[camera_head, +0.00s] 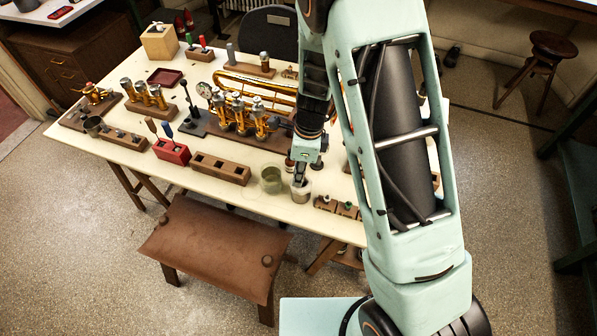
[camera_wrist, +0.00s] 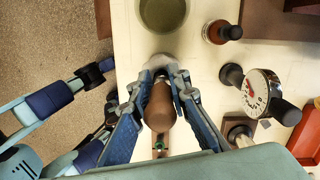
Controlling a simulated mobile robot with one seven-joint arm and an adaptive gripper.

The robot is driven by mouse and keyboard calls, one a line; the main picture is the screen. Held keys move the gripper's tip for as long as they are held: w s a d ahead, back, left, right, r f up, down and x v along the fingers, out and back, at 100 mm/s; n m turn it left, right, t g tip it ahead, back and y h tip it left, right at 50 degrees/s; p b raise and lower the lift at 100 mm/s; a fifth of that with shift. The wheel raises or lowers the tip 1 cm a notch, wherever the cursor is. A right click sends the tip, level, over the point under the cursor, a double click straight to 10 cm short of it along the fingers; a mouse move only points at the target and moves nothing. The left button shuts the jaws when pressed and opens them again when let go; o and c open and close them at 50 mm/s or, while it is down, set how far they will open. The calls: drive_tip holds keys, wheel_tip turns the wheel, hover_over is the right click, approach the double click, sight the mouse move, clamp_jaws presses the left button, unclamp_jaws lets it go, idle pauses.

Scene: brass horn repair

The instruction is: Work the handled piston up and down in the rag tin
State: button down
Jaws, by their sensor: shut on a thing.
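My gripper (camera_head: 301,177) points down over the front edge of the bench. In the wrist view its fingers (camera_wrist: 159,88) are closed around a brown rounded handle (camera_wrist: 159,106), which I take for the handled piston's. A small pale grey tin (camera_head: 301,192), probably the rag tin, stands directly below the gripper. Its pale rim (camera_wrist: 158,61) shows just past the fingertips in the wrist view. The piston body is hidden below the handle and fingers, so I cannot tell how deep it sits in the tin.
A greenish, see-through cup (camera_head: 271,180) stands close left of the tin. A wooden block with holes (camera_head: 220,168) and a red holder (camera_head: 171,151) lie further left. A dial gauge (camera_wrist: 262,92) and brown bottle (camera_wrist: 220,32) are nearby. The brass horn (camera_head: 255,88) lies behind.

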drive_tip(key=shift+r+p, duration=1.6)
drive_tip(key=shift+r, duration=0.2)
drive_tip(key=shift+r+p, duration=1.45)
drive_tip(key=shift+r, duration=0.15)
drive_tip(key=shift+r+p, duration=0.75)
drive_tip(key=shift+r, duration=0.65)
